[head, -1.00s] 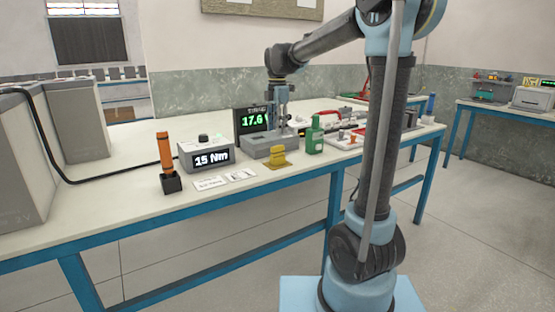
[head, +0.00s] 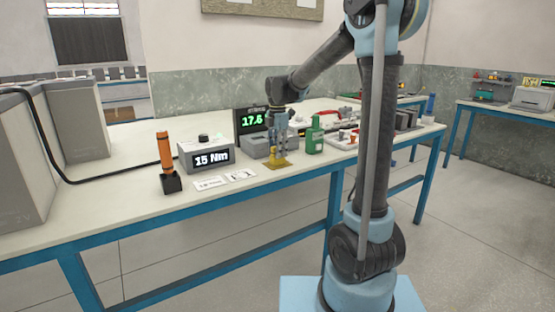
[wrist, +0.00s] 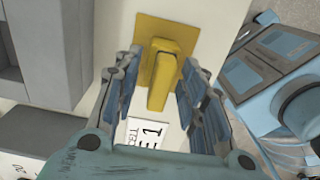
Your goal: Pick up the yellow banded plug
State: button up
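A yellow plug-like piece (head: 273,159) stands on a yellow square plate near the front edge of the workbench. I cannot make out a band on it. In the wrist view the yellow piece (wrist: 162,75) has a raised grip running towards the palm. My gripper (head: 279,149) points down just over it. In the wrist view my gripper (wrist: 160,68) is open, with one finger on each side of the grip and visible gaps between. The fingers hide part of the yellow piece in the head view.
A grey box with a display (head: 206,155) and an orange-handled tool (head: 166,155) stand to the left. A green bottle (head: 315,138) stands close on the right, beside a white tray (head: 341,144) of small parts. White cards (head: 241,175) lie flat on the bench.

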grip_shut()
jog(key=shift+r, duration=0.15)
